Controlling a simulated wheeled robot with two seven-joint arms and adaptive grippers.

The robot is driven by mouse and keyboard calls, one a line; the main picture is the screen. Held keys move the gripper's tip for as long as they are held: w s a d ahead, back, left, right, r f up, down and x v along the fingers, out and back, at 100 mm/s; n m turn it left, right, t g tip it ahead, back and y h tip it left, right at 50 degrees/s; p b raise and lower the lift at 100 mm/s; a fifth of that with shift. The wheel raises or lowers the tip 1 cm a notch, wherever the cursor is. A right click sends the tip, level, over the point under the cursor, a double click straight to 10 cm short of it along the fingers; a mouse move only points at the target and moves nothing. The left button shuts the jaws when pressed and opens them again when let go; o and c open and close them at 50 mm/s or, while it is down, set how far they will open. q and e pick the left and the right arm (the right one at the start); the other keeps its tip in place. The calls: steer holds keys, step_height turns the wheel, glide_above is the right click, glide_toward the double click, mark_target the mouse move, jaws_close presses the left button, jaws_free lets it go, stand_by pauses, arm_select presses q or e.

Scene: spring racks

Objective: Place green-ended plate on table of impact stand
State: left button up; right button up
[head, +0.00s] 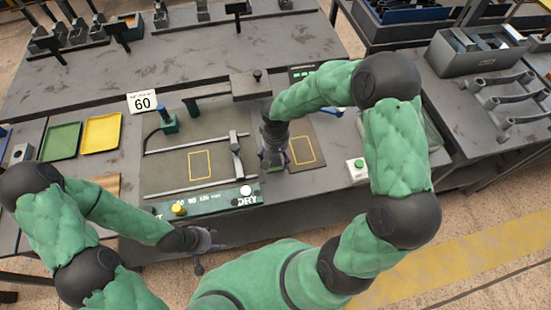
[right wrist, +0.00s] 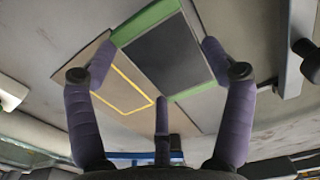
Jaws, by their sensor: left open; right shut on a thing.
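The green-ended plate (right wrist: 165,56) is dark grey with green bands at its ends. In the right wrist view it lies between the fingers of my right gripper (right wrist: 158,55), which is shut on it. In the head view my right gripper (head: 272,160) points down at the bench and mostly hides the plate. Beside it lies a brownish board (head: 302,150) with a yellow outline, also in the right wrist view (right wrist: 103,93). Left of it is a dark bed (head: 170,168) with rails and another yellow outline; which one is the impact stand's table I cannot tell. My left gripper (head: 200,242) is open and empty at the bench's front edge.
A dark block (head: 251,87) overhangs behind the bed. A green panel (head: 210,200) with buttons runs along the front. Green (head: 62,140) and yellow (head: 101,133) trays and a "60" sign (head: 142,102) stand left. A green-button box (head: 357,169) sits right.

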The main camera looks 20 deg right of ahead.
mark_target(276, 159)
steer(key=shift+w+d+f, duration=0.15)
steer(key=shift+w+f, duration=0.25)
steer(key=shift+f, duration=0.2)
steer(key=shift+f+b, duration=0.35)
steer(key=shift+f, duration=0.95)
steer(key=shift+f, duration=0.1)
steer(key=o, duration=1.6)
